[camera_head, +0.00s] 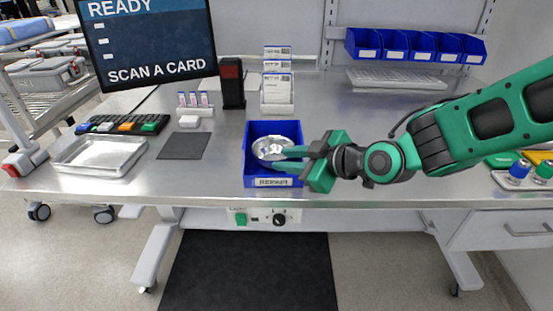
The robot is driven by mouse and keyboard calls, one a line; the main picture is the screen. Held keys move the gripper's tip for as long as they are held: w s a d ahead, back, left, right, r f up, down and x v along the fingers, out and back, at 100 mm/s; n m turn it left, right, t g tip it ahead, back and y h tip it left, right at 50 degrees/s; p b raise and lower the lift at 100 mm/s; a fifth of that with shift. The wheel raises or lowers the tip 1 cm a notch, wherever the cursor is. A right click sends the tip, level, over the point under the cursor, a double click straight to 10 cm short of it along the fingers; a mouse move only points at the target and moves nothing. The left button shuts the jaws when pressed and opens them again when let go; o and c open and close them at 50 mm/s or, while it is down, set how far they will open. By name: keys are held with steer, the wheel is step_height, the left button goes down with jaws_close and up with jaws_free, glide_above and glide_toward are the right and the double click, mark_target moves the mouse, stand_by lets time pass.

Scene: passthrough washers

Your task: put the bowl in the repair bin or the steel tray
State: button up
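The shiny silver bowl (262,148) is inside the blue repair bin (273,182), tilted, its hollow partly facing the camera. The bin stands at the front edge of the bench, with a label on its front. My gripper (279,160) reaches in from the right, over the bin. Its two green fingers are apart, with the tips at the bowl's lower right side and covering part of it. I cannot tell whether the fingers touch the bowl. The steel tray (92,171) lies empty on the left of the bench.
A dark square mat (183,146) lies between the tray and the bin. A monitor (148,40) stands at the back left. A card stand (277,95) is behind the bin. Small blue bins (415,48) hang at the back right. My arm spans the right side.

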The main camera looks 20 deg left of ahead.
steer(key=shift+v, duration=1.5)
steer(key=w+d+f+m+h, duration=0.1)
steer(key=d, duration=0.4)
steer(key=w+d+f+m+h, duration=0.1)
steer(key=d+m+h, duration=0.1)
steer(key=d, duration=0.4)
steer(key=w+d+m+h, duration=0.1)
steer(key=d, duration=0.4)
steer(key=shift+w+d+f+m+h, duration=0.15)
steer(key=shift+d+f+m+h, duration=0.25)
steer(key=s+d+f+m+g+h, duration=0.1)
steer(key=s+d+m+h, duration=0.3)
steer(key=d, duration=0.9)
steer(key=s+d+m+g+h, duration=0.2)
steer(key=s+d+m, duration=0.5)
steer(key=d, duration=0.6)
steer(key=s+d+m+g, duration=0.1)
steer(key=s+d+m, duration=0.2)
steer(key=s, duration=0.4)
steer(key=s+d+m+g, duration=0.2)
steer(key=s+d+m, duration=0.2)
steer(key=s, duration=0.3)
steer(key=shift+s+d, duration=0.35)
steer(key=shift+r, duration=0.1)
